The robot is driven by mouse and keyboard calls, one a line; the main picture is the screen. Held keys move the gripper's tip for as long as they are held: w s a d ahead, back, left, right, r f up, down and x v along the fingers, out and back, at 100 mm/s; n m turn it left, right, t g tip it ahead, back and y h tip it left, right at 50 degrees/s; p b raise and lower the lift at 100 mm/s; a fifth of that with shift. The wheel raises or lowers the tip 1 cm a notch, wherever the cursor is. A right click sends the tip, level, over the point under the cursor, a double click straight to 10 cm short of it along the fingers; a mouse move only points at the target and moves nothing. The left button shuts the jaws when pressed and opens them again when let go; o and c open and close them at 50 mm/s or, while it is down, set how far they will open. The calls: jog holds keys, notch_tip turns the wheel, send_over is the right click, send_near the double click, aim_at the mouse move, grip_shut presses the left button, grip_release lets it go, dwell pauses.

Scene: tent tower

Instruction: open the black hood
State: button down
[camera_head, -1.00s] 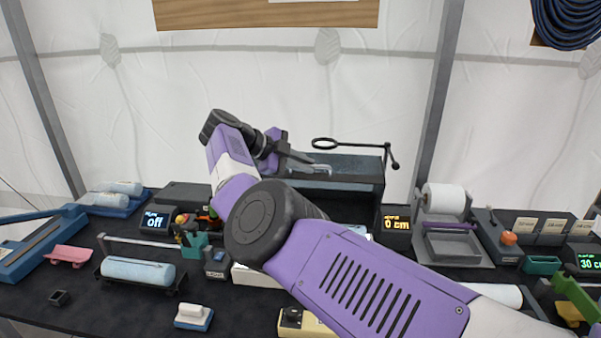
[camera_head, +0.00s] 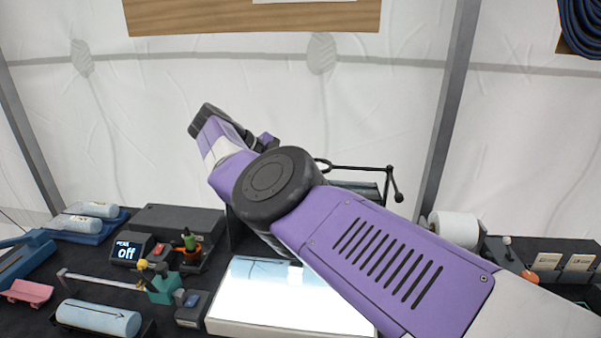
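The black hood (camera_head: 364,189) is mostly hidden behind my arm in the head view. Only part of its top shows to the right of my elbow, and a dark upright (camera_head: 233,230) shows below my forearm. Whether the hood is open or shut cannot be told. A bright white lit panel (camera_head: 262,292) lies in front of and below it. Only a small purple part of my gripper (camera_head: 268,141) shows, above the elbow. Its fingers are hidden behind my arm, so their state and any contact with the hood cannot be seen.
A black ring on a rod (camera_head: 365,169) stands by the hood. A white roll (camera_head: 455,229) stands at right.

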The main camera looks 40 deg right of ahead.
jog(key=shift+w+d, duration=0.1)
jog(key=shift+d, duration=0.1)
jog(key=c, duration=1.5)
grip_release()
